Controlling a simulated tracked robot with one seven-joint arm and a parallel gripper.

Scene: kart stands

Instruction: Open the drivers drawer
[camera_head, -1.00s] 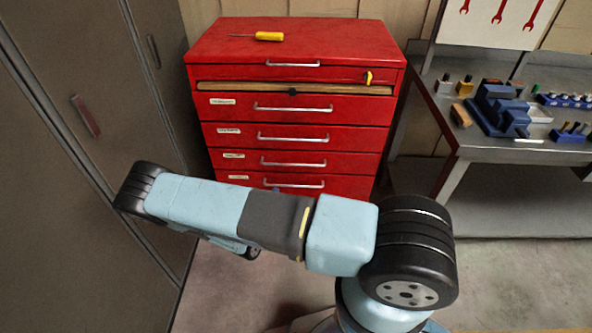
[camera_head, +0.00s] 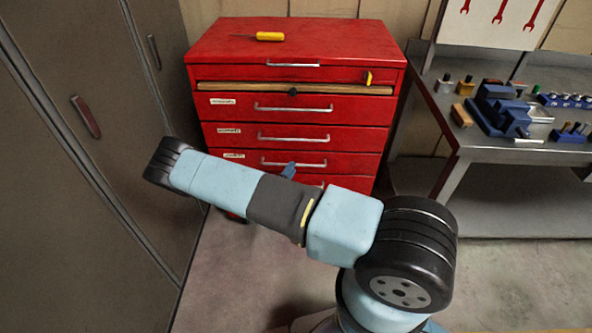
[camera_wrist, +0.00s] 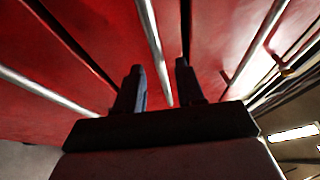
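The red tool cabinet (camera_head: 340,109) stands ahead with labelled drawers stacked down its front, each with a silver bar handle; the label words are too small to read. All its labelled drawers look shut. My gripper (camera_wrist: 158,80) is open. In the wrist view a silver handle (camera_wrist: 153,40) runs between its two dark fingers; I cannot tell whether they touch it. In the head view a blue part of my gripper (camera_head: 288,170) shows over the handle of the third labelled drawer (camera_head: 312,165).
A yellow-handled screwdriver (camera_head: 269,36) lies on the cabinet top. A grey locker (camera_head: 90,170) stands close on the left. A workbench (camera_head: 448,128) with blue tool holders stands on the right. Bare floor (camera_head: 240,275) lies in front.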

